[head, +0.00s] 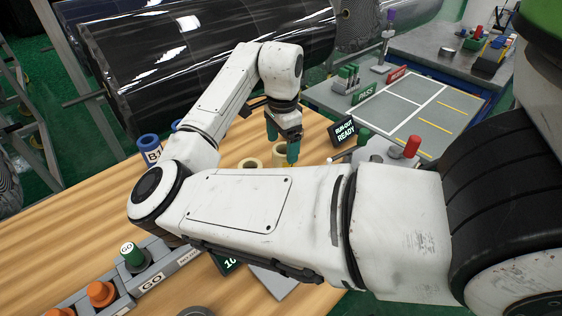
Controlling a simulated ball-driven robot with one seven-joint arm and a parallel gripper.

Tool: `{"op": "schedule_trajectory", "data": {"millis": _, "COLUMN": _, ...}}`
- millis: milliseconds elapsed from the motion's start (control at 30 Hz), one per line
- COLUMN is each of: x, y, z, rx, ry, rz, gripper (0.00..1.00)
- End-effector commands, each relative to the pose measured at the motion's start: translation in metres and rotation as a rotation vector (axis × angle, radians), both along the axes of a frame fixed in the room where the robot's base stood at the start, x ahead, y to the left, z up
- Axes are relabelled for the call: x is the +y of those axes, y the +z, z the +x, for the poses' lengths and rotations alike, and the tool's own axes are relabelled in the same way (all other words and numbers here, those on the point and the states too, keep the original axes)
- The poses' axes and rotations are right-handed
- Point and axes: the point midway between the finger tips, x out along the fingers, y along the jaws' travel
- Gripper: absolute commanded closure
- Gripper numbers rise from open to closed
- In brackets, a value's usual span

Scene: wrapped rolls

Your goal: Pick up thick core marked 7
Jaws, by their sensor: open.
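My gripper (283,144) points down over the wooden table, its teal fingers apart. A tan ring-shaped core (279,148) stands right at the fingers, partly covered by them. I cannot tell whether they touch it. Another tan core (249,163) stands just to its left, its lower part hidden by my arm. A blue core (150,148) with a label that seems to read B1 stands further left, with a second blue core (176,125) partly hidden behind my arm. No mark 7 can be read on any core from here.
My arm crosses the middle of the view and hides much of the table (75,235). A READY sign (344,133) stands right of the gripper. A GO button box (150,272) sits at front left. Large black wrapped rolls (190,55) lie behind. A grey bench (410,105) is at right.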

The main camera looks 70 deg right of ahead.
Motion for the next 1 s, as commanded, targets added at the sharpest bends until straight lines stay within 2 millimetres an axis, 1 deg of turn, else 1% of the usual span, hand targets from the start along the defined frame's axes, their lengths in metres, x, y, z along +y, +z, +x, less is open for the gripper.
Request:
{"op": "schedule_trajectory", "data": {"millis": 167, "x": 0.000, "y": -0.012, "z": 0.000, "rx": 0.001, "ry": 0.001, "rz": 0.002, "gripper": 0.08}}
{"op": "schedule_trajectory", "data": {"millis": 400, "x": 0.000, "y": -0.046, "z": -0.002, "rx": 0.001, "ry": 0.000, "rz": 0.003, "gripper": 0.08}}
{"op": "schedule_trajectory", "data": {"millis": 500, "x": -0.001, "y": -0.054, "z": -0.002, "rx": -0.001, "ry": 0.000, "rz": 0.001, "gripper": 0.08}}
{"op": "schedule_trajectory", "data": {"millis": 767, "x": -0.001, "y": -0.057, "z": -0.002, "rx": -0.001, "ry": -0.001, "rz": 0.001, "gripper": 0.08}}
{"op": "schedule_trajectory", "data": {"millis": 1000, "x": -0.001, "y": -0.057, "z": -0.002, "rx": -0.001, "ry": -0.001, "rz": 0.001, "gripper": 0.30}}
